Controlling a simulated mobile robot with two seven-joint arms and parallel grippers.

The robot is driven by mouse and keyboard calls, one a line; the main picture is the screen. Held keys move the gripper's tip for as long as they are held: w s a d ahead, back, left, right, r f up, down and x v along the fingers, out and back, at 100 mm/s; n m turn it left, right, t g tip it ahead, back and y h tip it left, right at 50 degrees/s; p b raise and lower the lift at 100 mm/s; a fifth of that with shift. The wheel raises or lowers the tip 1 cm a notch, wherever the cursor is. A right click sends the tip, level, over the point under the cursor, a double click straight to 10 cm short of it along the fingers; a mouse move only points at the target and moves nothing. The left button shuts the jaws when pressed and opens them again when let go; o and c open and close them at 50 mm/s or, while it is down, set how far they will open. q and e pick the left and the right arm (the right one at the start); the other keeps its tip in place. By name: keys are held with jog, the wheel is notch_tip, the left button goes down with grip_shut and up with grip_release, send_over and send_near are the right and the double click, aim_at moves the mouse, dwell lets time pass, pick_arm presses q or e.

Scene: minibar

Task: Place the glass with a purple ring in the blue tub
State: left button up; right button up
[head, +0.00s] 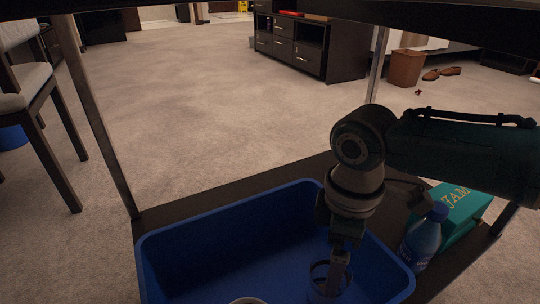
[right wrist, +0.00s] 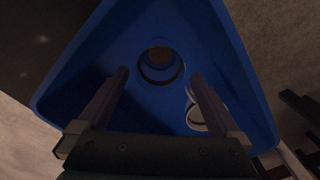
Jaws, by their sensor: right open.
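The blue tub (head: 225,204) sits on a dark low shelf, and it fills much of the right wrist view (right wrist: 225,60). My right gripper (head: 334,282) points down into the tub's right part. Its two fingers are apart in the right wrist view (right wrist: 158,78). A glass with a dark ring (head: 317,272) is in the tub beside the fingers. In the right wrist view this glass (right wrist: 160,82) shows beyond the fingertips, in line with the gap; contact is not visible. The lighting is too dim to be sure its ring is purple. My left gripper is not in view.
A pale-rimmed round vessel (head: 248,301) is also in the tub, seen in the right wrist view (right wrist: 196,118). A blue bottle (head: 424,238) and a green box (head: 462,208) stand right of the tub. Shelf posts (head: 98,120) flank the opening.

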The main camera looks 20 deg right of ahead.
jog(key=s+a+r+m+t+y+p, duration=0.15)
jog(key=s+a+r, duration=0.25)
jog(key=s+a, duration=0.45)
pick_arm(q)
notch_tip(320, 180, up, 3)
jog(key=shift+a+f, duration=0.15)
pick_arm(e)
jog(key=s+d+r+m+t+h, duration=0.1)
jog(key=s+d+r+m+t, duration=0.1)
jog(key=s+d+r+m, duration=0.3)
notch_tip(320, 180, up, 3)
jog(key=shift+s+f+m, duration=0.15)
jog(key=shift+s+m, duration=0.6)
jog(key=shift+s, duration=0.45)
jog(key=shift+d, duration=0.1)
